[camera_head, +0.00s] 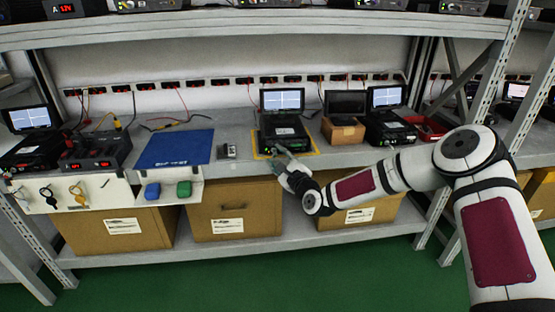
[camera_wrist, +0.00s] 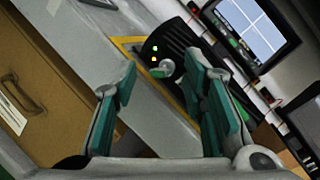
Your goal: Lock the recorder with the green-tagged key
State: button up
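The recorder (camera_head: 283,134) is a dark box on the shelf inside a yellow outline, with a lit screen (camera_head: 282,99) above it. In the wrist view its dark front (camera_wrist: 180,42) shows a green and an orange light and a round silver lock (camera_wrist: 165,67). A small silver and green piece (camera_wrist: 187,90) shows just below the lock; I cannot tell whether it is the green-tagged key. My gripper (camera_head: 285,168) is in front of the recorder. In the wrist view my gripper (camera_wrist: 165,105) is open, its green-padded fingers apart, with nothing clearly held between them.
A white panel (camera_head: 122,196) on the shelf front at left carries a yellow and a black key-like item, plus a blue (camera_head: 152,190) and a green (camera_head: 184,188) piece. A blue mat (camera_head: 174,148) lies above. Cardboard boxes (camera_head: 233,208) stand below; another device (camera_head: 388,126) stands right.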

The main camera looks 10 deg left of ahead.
grip_shut()
jog(key=shift+r+n, duration=0.1)
jog(key=shift+n, duration=0.3)
jog(key=n+g+h+p, duration=0.1)
jog(key=n, duration=0.2)
jog(key=shift+a+r+p, duration=0.1)
jog(key=shift+r+p, duration=0.1)
jog(key=shift+p, duration=0.1)
jog(key=n+h, duration=0.1)
jog(key=n, duration=0.1)
jog(key=n+h+p, duration=0.1)
jog(key=n, duration=0.1)
jog(key=n+h+p, duration=0.1)
jog(key=n+h, duration=0.1)
jog(key=n, duration=0.1)
jog(key=shift+s+a+g, duration=0.15)
jog(key=shift+a+g, duration=0.15)
jog(key=shift+n+h, duration=0.9)
jog(key=shift+n, duration=0.6)
